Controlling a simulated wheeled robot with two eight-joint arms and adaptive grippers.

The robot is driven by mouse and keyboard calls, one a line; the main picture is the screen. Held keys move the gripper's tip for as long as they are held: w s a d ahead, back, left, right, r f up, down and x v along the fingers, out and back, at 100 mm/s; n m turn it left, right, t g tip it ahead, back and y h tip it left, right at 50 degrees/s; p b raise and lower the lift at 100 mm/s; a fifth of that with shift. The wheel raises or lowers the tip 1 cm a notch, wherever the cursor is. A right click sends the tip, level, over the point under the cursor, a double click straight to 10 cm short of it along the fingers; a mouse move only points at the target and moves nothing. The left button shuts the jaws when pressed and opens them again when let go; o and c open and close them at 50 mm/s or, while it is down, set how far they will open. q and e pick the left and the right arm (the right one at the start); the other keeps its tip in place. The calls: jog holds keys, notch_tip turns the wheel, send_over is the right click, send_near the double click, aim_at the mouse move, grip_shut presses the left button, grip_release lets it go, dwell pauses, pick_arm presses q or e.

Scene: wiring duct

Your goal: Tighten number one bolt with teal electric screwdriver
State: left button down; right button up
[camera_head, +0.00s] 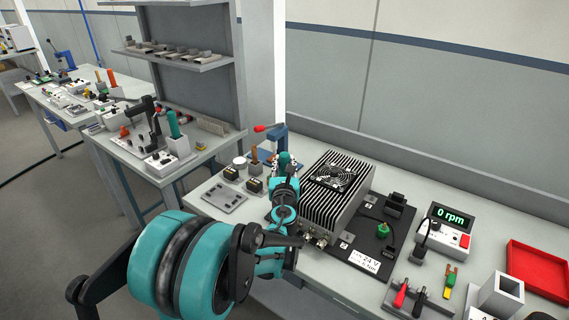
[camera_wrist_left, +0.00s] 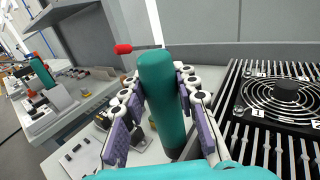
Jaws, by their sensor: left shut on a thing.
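My left gripper (camera_wrist_left: 160,115) is shut on the teal electric screwdriver (camera_wrist_left: 162,85), which stands close to upright between its purple-padded fingers. In the head view the screwdriver's teal top (camera_head: 284,159) shows above my left gripper (camera_head: 285,172), just left of the black finned unit (camera_head: 345,205). A round fan (camera_wrist_left: 283,97) sits on top of that unit; it also shows in the head view (camera_head: 333,176). Small number labels (camera_wrist_left: 258,112) lie by the fan's corners, too small to read surely.
A blue vise-like tool with a red handle end (camera_head: 262,128) stands behind the gripper. A meter reading 0 rpm (camera_head: 449,226), screwdrivers (camera_head: 401,295) and a red tray (camera_head: 538,270) are to the right. Another teal-handled tool (camera_head: 173,125) stands on the neighbouring table.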

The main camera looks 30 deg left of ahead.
aim_at(284, 154)
pick_arm(q)
jog(key=shift+r, duration=0.15)
notch_tip(284, 154, up, 6)
jog(key=p, duration=0.5)
dwell(0.3)
jog(key=shift+f, duration=0.2)
dwell(0.4)
